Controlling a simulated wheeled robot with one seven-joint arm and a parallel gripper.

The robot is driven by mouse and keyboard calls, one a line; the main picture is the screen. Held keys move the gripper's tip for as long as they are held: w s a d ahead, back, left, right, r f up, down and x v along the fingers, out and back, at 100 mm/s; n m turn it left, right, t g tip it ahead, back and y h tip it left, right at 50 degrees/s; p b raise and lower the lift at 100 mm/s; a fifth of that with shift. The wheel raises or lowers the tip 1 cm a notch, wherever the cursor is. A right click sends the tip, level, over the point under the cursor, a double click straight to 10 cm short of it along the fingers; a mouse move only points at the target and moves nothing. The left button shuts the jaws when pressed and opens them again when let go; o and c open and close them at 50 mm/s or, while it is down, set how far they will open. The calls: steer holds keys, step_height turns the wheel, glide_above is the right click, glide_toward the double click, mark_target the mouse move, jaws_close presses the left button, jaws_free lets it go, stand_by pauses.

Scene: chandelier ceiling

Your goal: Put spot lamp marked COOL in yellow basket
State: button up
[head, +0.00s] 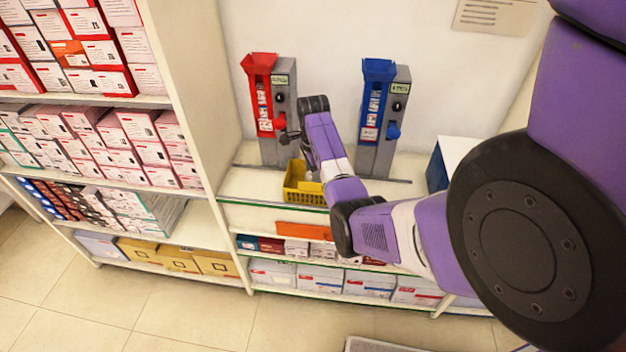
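The yellow basket (296,197) sits on the white counter in front of the red dispenser (262,95), partly hidden behind my arm. I cannot make out a spot lamp marked COOL, and the basket's inside is mostly hidden. A blue dispenser (376,95) stands to the right. Each dispenser has a grey post with a small label too small to read for sure, and a knob. My gripper (286,137) is small and dark, close to the red knob (279,122) and above the basket. I cannot tell whether it touches the knob or how its fingers stand.
Tall shelves (206,95) full of boxed goods stand at the left. Smaller boxes (318,278) fill the shelves under the counter (243,185). A dark blue and white block (452,160) stands at the right. The tiled floor (190,310) at the front left is clear.

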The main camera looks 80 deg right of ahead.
steer(key=shift+f, duration=0.8)
steer(key=shift+f, duration=0.1)
steer(key=o, duration=1.4)
step_height(320, 180, up, 12)
steer(key=shift+a+f, duration=0.1)
steer(key=shift+f, duration=0.15)
steer(key=shift+s+r+p, duration=0.1)
steer(key=shift+r+p, duration=0.3)
steer(key=shift+p, duration=0.3)
